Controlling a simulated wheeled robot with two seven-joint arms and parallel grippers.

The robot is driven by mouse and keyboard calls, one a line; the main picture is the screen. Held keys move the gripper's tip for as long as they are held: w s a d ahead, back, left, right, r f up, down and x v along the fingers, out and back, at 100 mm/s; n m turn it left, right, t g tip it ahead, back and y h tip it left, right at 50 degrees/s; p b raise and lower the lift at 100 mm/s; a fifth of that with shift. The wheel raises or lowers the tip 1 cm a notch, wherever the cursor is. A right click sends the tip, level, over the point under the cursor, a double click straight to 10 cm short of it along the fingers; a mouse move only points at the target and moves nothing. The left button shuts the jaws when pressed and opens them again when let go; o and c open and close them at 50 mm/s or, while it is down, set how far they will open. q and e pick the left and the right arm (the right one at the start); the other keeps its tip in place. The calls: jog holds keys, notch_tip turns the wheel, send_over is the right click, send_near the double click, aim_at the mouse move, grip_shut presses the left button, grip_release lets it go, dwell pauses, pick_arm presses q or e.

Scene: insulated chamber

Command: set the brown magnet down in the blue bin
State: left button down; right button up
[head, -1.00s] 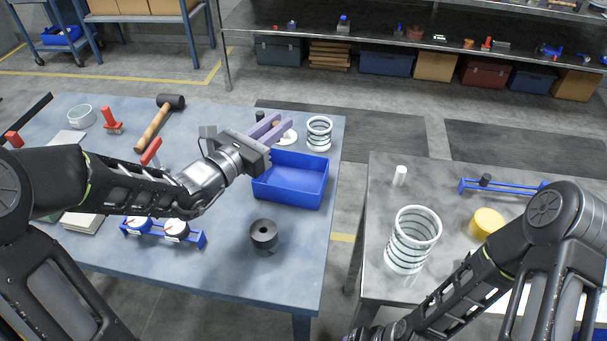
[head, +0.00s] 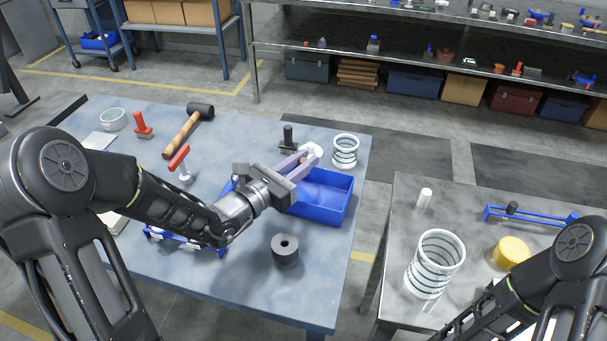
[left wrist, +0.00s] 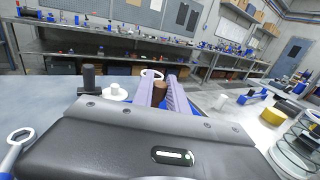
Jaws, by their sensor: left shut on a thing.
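My left gripper (head: 306,158) is shut on the brown magnet (left wrist: 159,92). In the left wrist view the magnet is a small dark brown piece between the two purple fingers. In the head view the fingers mostly hide it. The blue bin (head: 322,209) is an open, rectangular box near the right edge of the left table. The gripper is above the bin's back left part and covers its left side. The bin's inside shows no other object in the part I can see. My right gripper is out of the picture; only my right arm shows at the lower right.
A black cylinder (head: 285,252) stands in front of the bin. A wire-coil glass (head: 345,150) and a dark upright piece (head: 288,138) stand behind it. A mallet (head: 188,131) and a red-handled tool (head: 180,160) lie to the left. A gap separates the second table (head: 390,270).

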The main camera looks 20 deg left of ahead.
pick_arm(q)
notch_tip(320, 180, down, 4)
jog(key=shift+f, duration=0.1)
jog(key=shift+f+b, duration=0.45)
jog(key=shift+b, duration=0.05)
jog(key=shift+f, duration=0.15)
jog(key=c, duration=1.3)
grip_release()
